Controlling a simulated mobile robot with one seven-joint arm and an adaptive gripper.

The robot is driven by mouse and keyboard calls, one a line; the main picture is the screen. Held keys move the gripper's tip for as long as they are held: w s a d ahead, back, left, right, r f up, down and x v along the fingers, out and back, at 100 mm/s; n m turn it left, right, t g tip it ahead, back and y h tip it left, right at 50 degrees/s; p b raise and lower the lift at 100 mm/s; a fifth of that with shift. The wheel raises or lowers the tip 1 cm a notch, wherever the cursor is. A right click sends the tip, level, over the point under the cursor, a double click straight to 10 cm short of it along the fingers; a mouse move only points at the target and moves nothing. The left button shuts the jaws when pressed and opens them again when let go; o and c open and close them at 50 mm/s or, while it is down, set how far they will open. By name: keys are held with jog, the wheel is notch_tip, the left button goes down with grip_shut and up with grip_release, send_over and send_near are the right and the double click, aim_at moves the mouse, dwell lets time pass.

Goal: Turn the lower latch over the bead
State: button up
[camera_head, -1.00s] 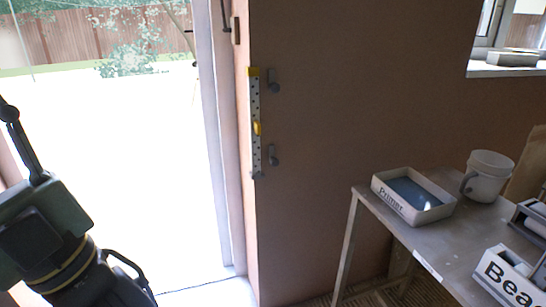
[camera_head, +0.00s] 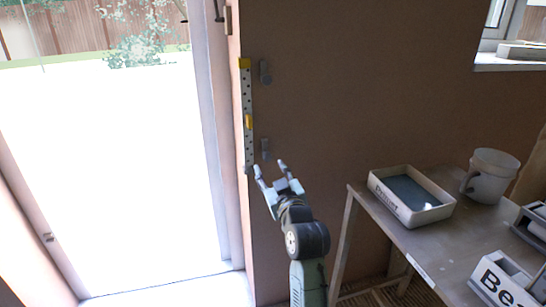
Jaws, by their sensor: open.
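A perforated bead (camera_head: 246,140) with yellow parts at its top and middle stands upright along the wall's edge beside the doorway. The upper latch (camera_head: 265,71) is a small grey piece on the wall just right of the bead's top. The lower latch (camera_head: 265,147) is a similar grey piece right of the bead's lower part and does not appear to cross it. My gripper (camera_head: 269,171) is open and empty just below the lower latch, fingers pointing up. Whether a fingertip touches the latch or the wall I cannot tell.
A table (camera_head: 416,254) at the right carries a "Primer" tray (camera_head: 437,215), a white mug (camera_head: 491,177) and a labelled box (camera_head: 505,284), partly cut off. The bright open doorway (camera_head: 110,180) lies left. The wall between bead and table is clear.

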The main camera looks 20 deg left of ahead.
aim_at(268, 158)
jog(key=shift+h, duration=0.3)
jog(key=p+x, duration=0.1)
jog(key=x, duration=0.2)
jog(key=d+f+p+x, duration=0.1)
jog(key=x, duration=0.3)
jog(key=w+x, duration=0.1)
jog(key=x, duration=0.2)
jog(key=shift+w+f+p, duration=0.25)
jog(key=shift+f+p, duration=0.05)
jog(key=shift+p, duration=0.1)
grip_shut()
